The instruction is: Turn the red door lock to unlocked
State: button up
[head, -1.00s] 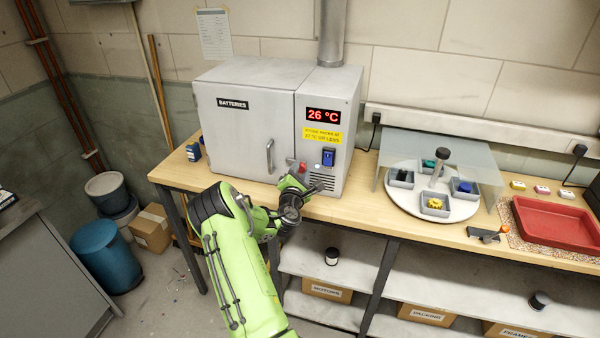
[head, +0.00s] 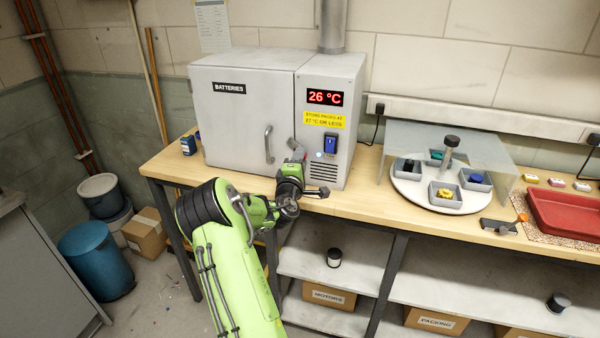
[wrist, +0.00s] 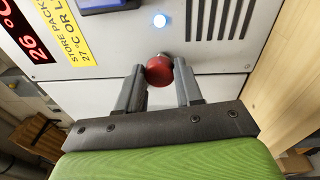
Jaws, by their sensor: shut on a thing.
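The red door lock (wrist: 159,71) is a round red knob on the front of the grey battery cabinet (head: 240,130), below a lit white light in the wrist view. My gripper (wrist: 160,84) is shut on it, with one grey finger on each side. In the head view the gripper (head: 298,158) is at the cabinet front, just right of the door handle (head: 268,145). There my arm's end largely hides the knob, and only a little red shows. I cannot tell any locked or unlocked mark.
The cabinet shows a red 26 °C display (head: 325,97), a yellow label (head: 324,120) and a blue switch (head: 331,143). On the wooden bench to the right are a round turntable with small trays (head: 408,192), partly under a clear cover, and a red tray (head: 570,218).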

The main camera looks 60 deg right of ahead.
jog(key=shift+w+f+m+g+h+b, duration=0.15)
jog(key=shift+m+g+b, duration=0.25)
jog(key=shift+m+b, duration=2.2)
jog(key=shift+s+f+m+g+h+b, duration=0.1)
jog(key=shift+m+g+h+b, duration=0.25)
jog(key=shift+m+b, duration=2.25)
jog(key=shift+m, duration=0.4)
jog(key=o, duration=1)
jog(key=shift+r, duration=0.1)
jog(key=shift+o, duration=0.2)
jog(key=shift+a, duration=0.1)
jog(key=v, duration=1.5)
jog(key=shift+a, duration=0.35)
